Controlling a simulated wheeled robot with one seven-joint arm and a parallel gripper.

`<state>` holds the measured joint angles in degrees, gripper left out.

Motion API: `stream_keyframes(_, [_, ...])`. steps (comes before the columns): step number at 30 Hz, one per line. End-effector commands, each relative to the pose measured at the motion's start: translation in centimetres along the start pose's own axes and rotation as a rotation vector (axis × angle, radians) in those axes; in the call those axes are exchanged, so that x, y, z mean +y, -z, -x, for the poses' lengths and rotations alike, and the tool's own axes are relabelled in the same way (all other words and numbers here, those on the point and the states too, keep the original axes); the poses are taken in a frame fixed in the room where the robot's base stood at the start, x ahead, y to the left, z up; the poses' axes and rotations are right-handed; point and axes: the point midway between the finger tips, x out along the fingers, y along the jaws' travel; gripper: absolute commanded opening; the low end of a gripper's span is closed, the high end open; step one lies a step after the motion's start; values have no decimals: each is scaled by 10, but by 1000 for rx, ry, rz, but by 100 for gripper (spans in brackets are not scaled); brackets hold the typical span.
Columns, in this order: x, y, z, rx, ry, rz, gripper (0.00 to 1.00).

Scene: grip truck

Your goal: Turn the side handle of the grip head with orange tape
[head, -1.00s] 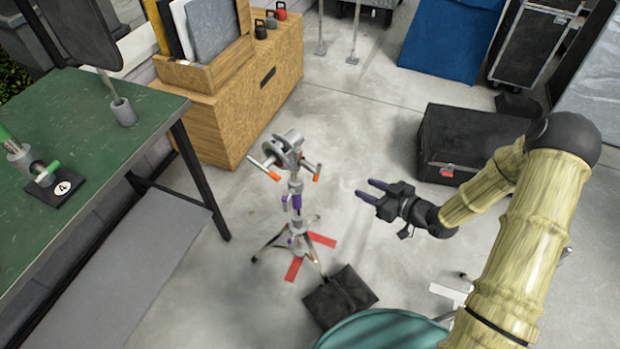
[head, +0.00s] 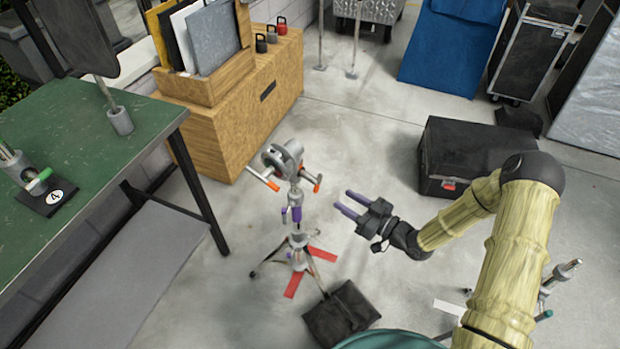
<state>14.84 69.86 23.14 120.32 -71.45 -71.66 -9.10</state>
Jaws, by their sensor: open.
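The grip head (head: 283,158) is a grey round clamp on top of a stand (head: 297,240) in the middle of the view. One T-handle with orange tape (head: 273,185) sticks out to its left. Another handle with orange tape (head: 317,184) sticks out to its right. Purple tape marks the stand's column below. My gripper (head: 343,202) is to the right of the stand, with its two purple fingers apart and pointing left towards it. It is empty and does not touch the stand or the handles.
A black sandbag (head: 341,313) lies by the stand's legs, near red floor tape (head: 295,284). A green table (head: 80,150) stands at left, a wooden cabinet (head: 235,110) behind. A black case (head: 470,150) is behind my arm. Another stand (head: 556,280) is at right.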

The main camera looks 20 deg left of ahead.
Motion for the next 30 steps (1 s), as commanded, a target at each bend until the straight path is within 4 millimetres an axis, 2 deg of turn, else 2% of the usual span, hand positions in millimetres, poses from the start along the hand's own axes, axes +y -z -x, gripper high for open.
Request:
stream_keyframes(3, [-1, 0, -22, 1, 2, 0, 41])
stream_keyframes(18, [1, 0, -109, 1, -2, 0, 41])
stream_keyframes(24, [2, 0, -130, 0, -5, 1, 41])
stream_keyframes(30, [-1, 0, -136, -1, 1, -1, 41])
